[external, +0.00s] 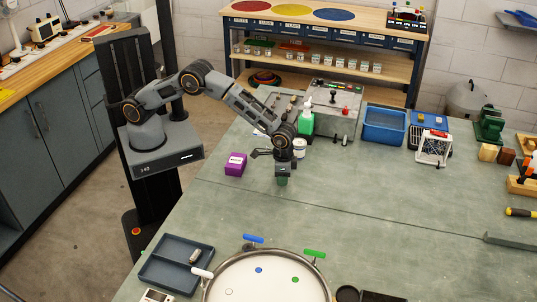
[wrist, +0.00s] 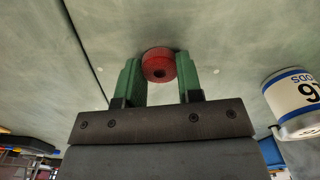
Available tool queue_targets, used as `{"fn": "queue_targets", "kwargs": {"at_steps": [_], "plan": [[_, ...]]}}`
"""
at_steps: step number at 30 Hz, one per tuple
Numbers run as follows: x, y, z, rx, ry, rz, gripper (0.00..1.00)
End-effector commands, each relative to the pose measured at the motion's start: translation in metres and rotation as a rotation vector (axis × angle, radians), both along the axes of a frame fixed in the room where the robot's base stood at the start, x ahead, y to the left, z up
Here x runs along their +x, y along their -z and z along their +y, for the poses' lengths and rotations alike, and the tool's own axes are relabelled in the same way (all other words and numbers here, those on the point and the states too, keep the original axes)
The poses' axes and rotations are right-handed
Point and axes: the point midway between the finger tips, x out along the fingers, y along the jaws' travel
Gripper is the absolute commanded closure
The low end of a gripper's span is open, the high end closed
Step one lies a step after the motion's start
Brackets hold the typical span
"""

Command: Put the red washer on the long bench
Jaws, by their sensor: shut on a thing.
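My gripper (external: 283,181) points down close above the grey-green bench top (external: 380,215), in the middle of the external view. In the wrist view its two green fingers are shut on the red washer (wrist: 159,56), a thick red ring with a dark centre hole. The washer sits at the fingertips. It cannot be made out in the external view. Whether it touches the bench top is hard to tell. The pictures do not name which bench is the long one.
A purple box (external: 236,164) stands left of my gripper. A white can (external: 299,148) and green bottle (external: 306,120) stand behind it; the can also shows in the wrist view (wrist: 292,102). A round drum (external: 262,283) is in front.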

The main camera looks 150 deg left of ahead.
Motion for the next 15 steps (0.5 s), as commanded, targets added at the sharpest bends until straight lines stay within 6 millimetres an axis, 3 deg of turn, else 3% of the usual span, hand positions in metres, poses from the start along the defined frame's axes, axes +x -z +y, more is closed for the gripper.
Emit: {"fn": "queue_targets", "kwargs": {"at_steps": [5, 9, 15], "plan": [[0.001, -0.012, 0.001, 0.003, 0.0, -0.003, 0.92], [0.001, -0.033, 0.001, 0.003, 0.0, -0.004, 0.92], [-0.025, -0.068, -0.019, 0.004, 0.0, -0.005, 0.92]]}}
